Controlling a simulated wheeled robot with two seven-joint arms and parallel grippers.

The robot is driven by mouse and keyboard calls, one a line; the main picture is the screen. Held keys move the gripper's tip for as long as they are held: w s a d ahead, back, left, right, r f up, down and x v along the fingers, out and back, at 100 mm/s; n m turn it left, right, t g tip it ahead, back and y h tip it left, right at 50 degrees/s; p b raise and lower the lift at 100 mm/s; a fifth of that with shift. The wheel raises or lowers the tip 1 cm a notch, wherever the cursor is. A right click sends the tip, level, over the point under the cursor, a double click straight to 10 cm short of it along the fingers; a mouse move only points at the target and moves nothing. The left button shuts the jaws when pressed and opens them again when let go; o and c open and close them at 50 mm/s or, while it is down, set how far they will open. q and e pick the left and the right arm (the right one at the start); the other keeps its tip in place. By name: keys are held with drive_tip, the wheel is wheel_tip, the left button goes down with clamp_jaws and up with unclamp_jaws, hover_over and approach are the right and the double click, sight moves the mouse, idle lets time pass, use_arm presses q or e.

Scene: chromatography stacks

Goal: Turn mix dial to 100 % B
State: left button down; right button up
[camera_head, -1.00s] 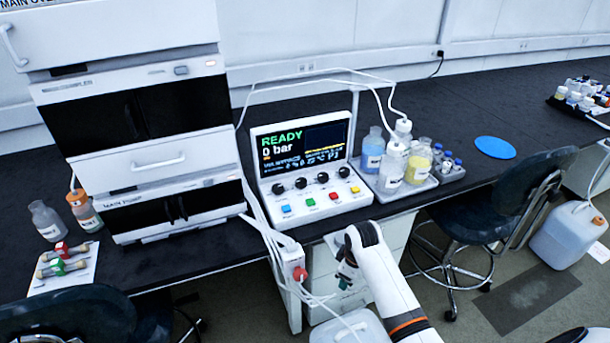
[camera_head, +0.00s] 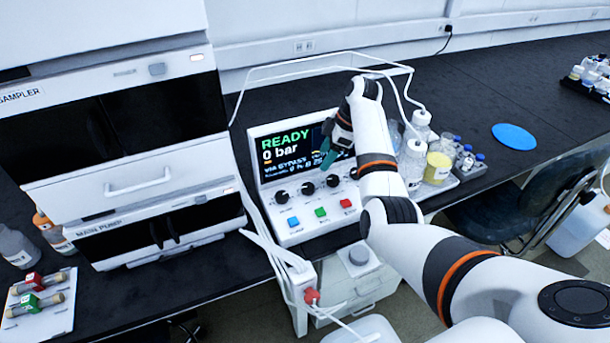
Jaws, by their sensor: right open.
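The control console (camera_head: 268,229) stands on the bench with a tilted screen (camera_head: 275,154) reading "READY 0 bar". A row of black dials runs below the screen; three show, at the left (camera_head: 282,197), middle (camera_head: 308,188) and right (camera_head: 333,181). The console's far right end is hidden behind my right arm, and I cannot read the dial labels. My right gripper (camera_head: 326,163) is open, in front of the screen's right part and above the right visible dial. It appears apart from the dials. My left gripper is not in view.
Blue (camera_head: 293,221), green (camera_head: 320,212) and red (camera_head: 346,203) buttons line the console's front. Solvent bottles with tubing, including a yellow-filled one (camera_head: 438,168), stand right of my arm. The stacked modules (camera_head: 120,190) rise at left. A blue disc (camera_head: 514,136) lies on clear bench.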

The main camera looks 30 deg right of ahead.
hover_over(309, 186)
drive_tip(key=s+d, duration=0.2)
wheel_tip(309, 186, down, 5)
drive_tip(key=shift+w+d, duration=0.1)
drive_tip(key=x, duration=0.4)
drive_tip(key=shift+w+f, duration=0.2)
drive_tip(key=shift+f, duration=0.45)
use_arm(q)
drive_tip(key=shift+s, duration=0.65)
use_arm(e)
drive_tip(key=shift+w+f, duration=0.1)
drive_tip(key=shift+w, duration=0.05)
drive_tip(key=c, duration=1)
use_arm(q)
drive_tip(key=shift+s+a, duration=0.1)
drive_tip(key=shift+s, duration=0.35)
